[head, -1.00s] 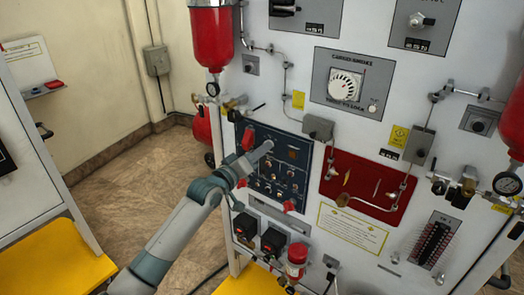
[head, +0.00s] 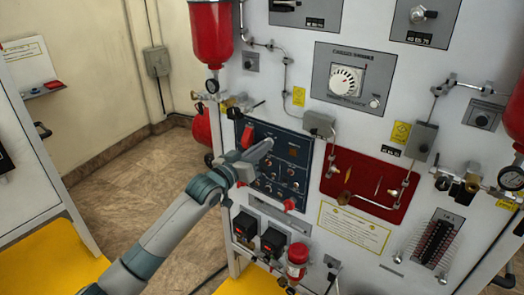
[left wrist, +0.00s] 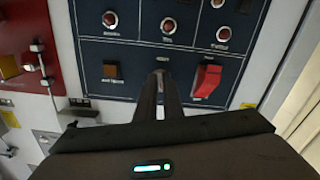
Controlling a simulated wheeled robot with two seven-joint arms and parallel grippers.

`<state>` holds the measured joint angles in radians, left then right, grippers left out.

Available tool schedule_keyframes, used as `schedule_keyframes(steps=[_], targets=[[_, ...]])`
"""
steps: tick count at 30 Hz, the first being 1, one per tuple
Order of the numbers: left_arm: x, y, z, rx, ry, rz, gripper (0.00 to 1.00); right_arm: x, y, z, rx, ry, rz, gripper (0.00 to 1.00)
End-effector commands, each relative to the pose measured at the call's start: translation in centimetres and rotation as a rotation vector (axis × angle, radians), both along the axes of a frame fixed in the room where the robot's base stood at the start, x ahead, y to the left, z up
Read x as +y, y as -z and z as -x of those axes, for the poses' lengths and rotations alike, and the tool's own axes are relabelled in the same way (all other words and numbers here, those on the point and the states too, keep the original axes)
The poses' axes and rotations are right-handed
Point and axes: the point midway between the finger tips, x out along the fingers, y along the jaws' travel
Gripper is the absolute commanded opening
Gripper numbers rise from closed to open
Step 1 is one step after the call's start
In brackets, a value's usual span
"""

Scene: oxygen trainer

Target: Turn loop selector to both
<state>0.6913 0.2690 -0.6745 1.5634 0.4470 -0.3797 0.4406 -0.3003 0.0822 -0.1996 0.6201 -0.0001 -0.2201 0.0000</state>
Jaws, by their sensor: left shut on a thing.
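A dark blue control panel (head: 285,180) sits on the white trainer's front at lower left. My left gripper (head: 268,146) is at its upper part, between a red rocker switch (head: 247,138) and a square amber lamp (head: 292,151). In the left wrist view the fingers (left wrist: 160,80) are shut on a small selector lever (left wrist: 159,73), with the amber lamp (left wrist: 110,71) to the left and the red switch (left wrist: 207,80) to the right. The fingers hide most of the lever and its labels, so its setting cannot be read. My right gripper is not in view.
A red panel (head: 340,200) with metal tubing lies right of the blue one. A red cylinder (head: 211,35) with a gauge and valves hangs above left. Black boxes (head: 273,242) and a red jar (head: 297,262) are below. The floor at left is clear.

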Motion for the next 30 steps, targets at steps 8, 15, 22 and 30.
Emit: schedule_keyframes(steps=[8, 15, 22, 30], targets=[[0.06, 0.10, -0.02, -0.107, 0.000, -0.149, 0.00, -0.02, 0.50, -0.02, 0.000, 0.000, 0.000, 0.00], [0.04, 0.02, -0.03, -0.148, -0.001, -0.204, 0.00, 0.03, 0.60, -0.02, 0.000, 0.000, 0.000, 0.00], [0.04, 0.01, -0.03, -0.153, 0.000, -0.211, 0.00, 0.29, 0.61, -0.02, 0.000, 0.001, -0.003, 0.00], [0.04, 0.01, -0.03, -0.152, 0.000, -0.210, 0.26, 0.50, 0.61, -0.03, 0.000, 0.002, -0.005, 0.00]])
